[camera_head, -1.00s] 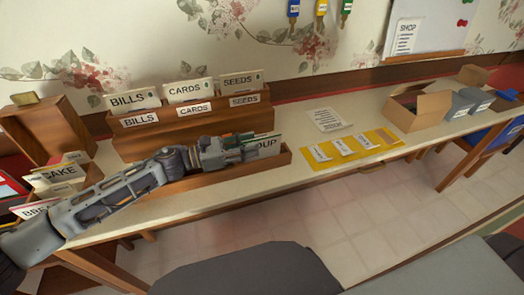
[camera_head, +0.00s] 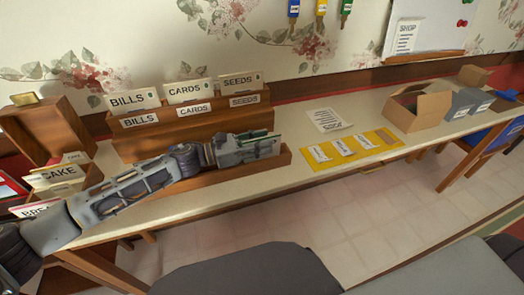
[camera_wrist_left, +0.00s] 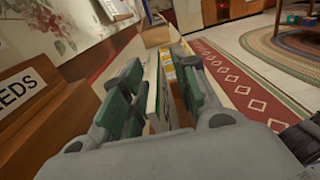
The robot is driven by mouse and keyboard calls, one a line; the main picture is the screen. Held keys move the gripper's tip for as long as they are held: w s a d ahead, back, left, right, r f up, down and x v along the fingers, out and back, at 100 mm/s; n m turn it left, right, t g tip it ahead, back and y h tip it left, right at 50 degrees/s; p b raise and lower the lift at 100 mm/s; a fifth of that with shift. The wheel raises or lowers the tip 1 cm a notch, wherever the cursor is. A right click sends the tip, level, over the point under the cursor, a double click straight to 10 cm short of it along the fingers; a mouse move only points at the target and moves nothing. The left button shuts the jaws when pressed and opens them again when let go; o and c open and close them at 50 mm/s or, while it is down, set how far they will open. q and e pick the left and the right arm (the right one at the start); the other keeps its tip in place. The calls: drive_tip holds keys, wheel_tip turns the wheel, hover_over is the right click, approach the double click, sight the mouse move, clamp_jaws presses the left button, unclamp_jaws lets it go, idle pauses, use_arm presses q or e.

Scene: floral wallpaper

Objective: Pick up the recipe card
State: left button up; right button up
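My left gripper (camera_head: 270,144) is over the low front tray (camera_head: 284,156) of the wooden sorter, at its right end. In the left wrist view its two green-padded fingers (camera_wrist_left: 162,76) are apart, one on each side of a thin pale upright card (camera_wrist_left: 154,92). A gap shows between the card and the right finger; whether the left finger touches it I cannot tell. The card's face is hidden, and in the head view the gripper covers it. Other recipe cards, one reading CAKE (camera_head: 58,174), stand in a box at the left. My right gripper is not in view.
The sorter's upper rows hold BILLS (camera_head: 133,100), CARDS (camera_head: 188,90) and SEEDS (camera_head: 241,82) cards behind my gripper. A yellow mat (camera_head: 352,151), a paper sheet (camera_head: 327,120) and an open cardboard box (camera_head: 418,108) lie to the right. The counter's front strip is clear.

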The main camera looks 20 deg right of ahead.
use_arm(q)
drive_tip(key=shift+d, duration=0.7)
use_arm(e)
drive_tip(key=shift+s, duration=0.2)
use_arm(q)
clamp_jaws()
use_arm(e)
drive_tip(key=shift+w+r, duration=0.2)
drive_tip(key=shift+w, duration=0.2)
